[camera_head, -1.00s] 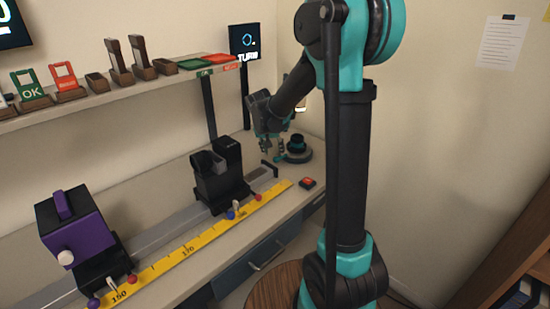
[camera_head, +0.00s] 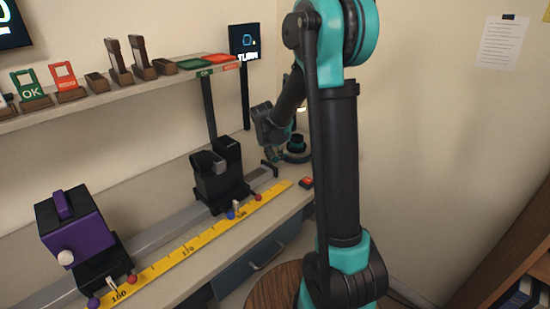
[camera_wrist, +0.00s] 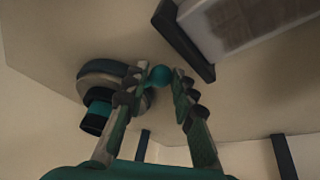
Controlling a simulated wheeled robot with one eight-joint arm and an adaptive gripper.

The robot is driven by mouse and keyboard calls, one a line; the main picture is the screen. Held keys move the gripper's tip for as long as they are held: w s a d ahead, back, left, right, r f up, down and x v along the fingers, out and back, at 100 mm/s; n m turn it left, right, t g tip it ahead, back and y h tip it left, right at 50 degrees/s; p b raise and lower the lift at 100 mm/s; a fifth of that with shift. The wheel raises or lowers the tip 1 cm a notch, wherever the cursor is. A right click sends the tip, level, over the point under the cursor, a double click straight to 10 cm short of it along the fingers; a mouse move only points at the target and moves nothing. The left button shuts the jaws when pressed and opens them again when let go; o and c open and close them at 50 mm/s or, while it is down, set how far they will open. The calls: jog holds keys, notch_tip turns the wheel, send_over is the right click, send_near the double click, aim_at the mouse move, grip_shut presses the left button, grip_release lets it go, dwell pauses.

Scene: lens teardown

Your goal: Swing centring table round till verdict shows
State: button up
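The centring table (camera_head: 295,151) is a round dark base with a teal ring and a black cylinder on top, at the far end of the bench. In the wrist view the table (camera_wrist: 98,72) is left of my fingers, its teal and black cylinder pointing downward in the picture. A teal ball knob (camera_wrist: 158,76) sits between my fingertips. My gripper (camera_wrist: 160,82) is partly open around the knob; the left finger looks close to it and a slim gap shows on the right. A small screen (camera_head: 244,41) behind shows a blue ring mark and the word TURN.
A black holder (camera_head: 219,180) and a purple box (camera_head: 75,228) stand on the rail along the bench, with a yellow scale (camera_head: 190,249) in front. A red button (camera_head: 306,182) is near the front edge. A shelf (camera_head: 130,93) with OK and red tags runs above.

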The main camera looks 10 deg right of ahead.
grip_shut()
jog(key=shift+s, duration=0.15)
